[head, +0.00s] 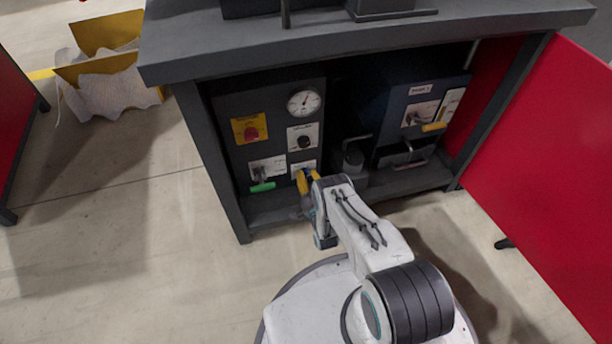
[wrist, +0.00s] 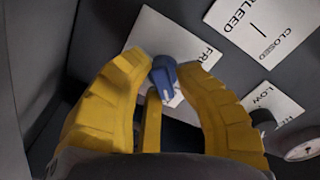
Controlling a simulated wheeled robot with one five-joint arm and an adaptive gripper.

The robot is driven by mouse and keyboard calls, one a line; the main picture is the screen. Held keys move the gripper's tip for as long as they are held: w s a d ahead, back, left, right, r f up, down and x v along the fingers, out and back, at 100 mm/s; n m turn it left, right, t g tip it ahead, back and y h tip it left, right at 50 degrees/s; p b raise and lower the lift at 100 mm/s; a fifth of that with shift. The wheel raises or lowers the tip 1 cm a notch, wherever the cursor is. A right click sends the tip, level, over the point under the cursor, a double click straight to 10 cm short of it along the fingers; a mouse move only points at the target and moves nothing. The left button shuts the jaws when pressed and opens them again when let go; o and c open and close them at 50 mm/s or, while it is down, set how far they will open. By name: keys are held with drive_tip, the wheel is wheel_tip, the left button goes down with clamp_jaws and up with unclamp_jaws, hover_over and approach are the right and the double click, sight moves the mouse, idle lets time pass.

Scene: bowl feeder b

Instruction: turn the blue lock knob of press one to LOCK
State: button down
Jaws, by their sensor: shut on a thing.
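The blue lock knob (wrist: 163,78) sits on a white label plate (wrist: 183,50) on the dark panel. My gripper (wrist: 165,68) is shut on the knob, with a yellow finger on each side of it. The letters "FR" show on the plate at the knob's far side; the rest of that word and any LOCK mark are hidden by the fingers. In the head view my gripper (head: 307,178) reaches the lower right of the left control panel (head: 230,107), and the knob is mostly covered there.
A pressure gauge (head: 304,102), a red knob (head: 251,133), a black knob (head: 304,142) and a green-handled lever (head: 262,187) are on the same panel. A dark unit (head: 392,103) with a yellow handle stands to the right. A red panel (head: 540,150) bounds the right side.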

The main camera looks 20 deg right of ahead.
sight(305, 152)
drive_tip(key=shift+w+d, duration=0.15)
idle(0.3)
drive_tip(key=c, duration=1.1)
unclamp_jaws()
drive_tip(key=shift+f, duration=0.1)
drive_tip(key=shift+o, duration=0.2)
drive_tip(key=shift+r, duration=0.65)
drive_tip(key=o, duration=0.5)
wheel_tip(305, 152, up, 6)
drive_tip(key=shift+w+r, duration=0.1)
drive_tip(key=shift+r, duration=1.05)
drive_tip(key=c, duration=0.5)
drive_tip(key=shift+r, duration=0.3)
drive_tip(key=shift+s+f, duration=0.1)
drive_tip(key=shift+s, duration=0.1)
